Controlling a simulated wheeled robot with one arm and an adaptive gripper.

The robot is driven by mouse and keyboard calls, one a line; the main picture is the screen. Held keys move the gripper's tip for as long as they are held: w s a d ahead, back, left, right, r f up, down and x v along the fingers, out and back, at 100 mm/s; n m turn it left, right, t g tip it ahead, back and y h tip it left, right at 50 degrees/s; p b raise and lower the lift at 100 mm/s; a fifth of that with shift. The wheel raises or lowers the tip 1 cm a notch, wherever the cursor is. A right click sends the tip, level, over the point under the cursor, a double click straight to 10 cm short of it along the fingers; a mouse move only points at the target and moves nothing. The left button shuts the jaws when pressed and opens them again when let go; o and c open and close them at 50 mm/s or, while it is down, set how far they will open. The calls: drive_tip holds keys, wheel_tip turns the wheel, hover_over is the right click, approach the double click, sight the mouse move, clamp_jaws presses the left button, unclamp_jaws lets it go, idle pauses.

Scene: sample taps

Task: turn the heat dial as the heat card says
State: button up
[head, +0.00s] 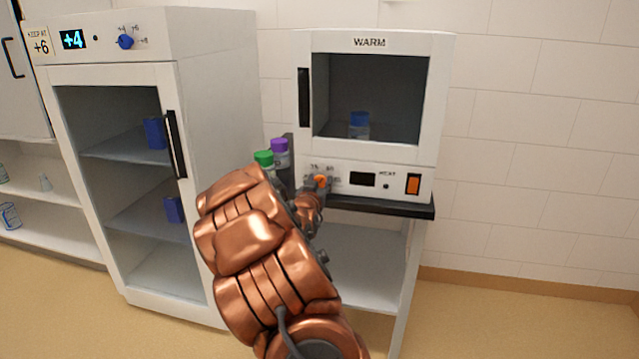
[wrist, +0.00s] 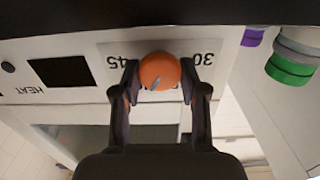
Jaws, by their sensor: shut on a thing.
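The orange heat dial (head: 320,181) is on the front panel of the WARM cabinet (head: 440,100). My gripper (wrist: 160,88) is shut on this dial (wrist: 160,68), with one finger on each side of it. In the wrist view, which is upside down, the numbers 45 and 30 stand beside the dial, and its grey pointer mark slants toward the lower left. The panel's small display (head: 362,179) is dark, with the word HEAT to its right. An orange switch (head: 413,184) is at the panel's right end. I cannot make out a heat card in either view.
Purple-capped (head: 279,146) and green-capped (head: 263,158) containers stand left of the panel, close to my arm. The fridge (head: 215,100) at left has a blue dial (head: 125,42), a +4 display and a +6 card (head: 40,46).

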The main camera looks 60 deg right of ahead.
drive_tip(key=shift+c, duration=1.2)
drive_tip(key=shift+r+n+p, duration=0.15)
drive_tip(key=shift+n+p, duration=0.75)
drive_tip(key=shift+n, duration=0.1)
drive_tip(key=n+p, duration=0.1)
drive_tip(key=n, duration=0.1)
drive_tip(key=shift+n+p, duration=0.3)
drive_tip(key=n+p, duration=0.1)
drive_tip(key=n, duration=0.2)
drive_tip(key=shift+w+n, duration=0.1)
drive_tip(key=shift+n, duration=0.2)
drive_tip(key=shift+f+n, duration=0.25)
drive_tip(key=shift+n, duration=1.55)
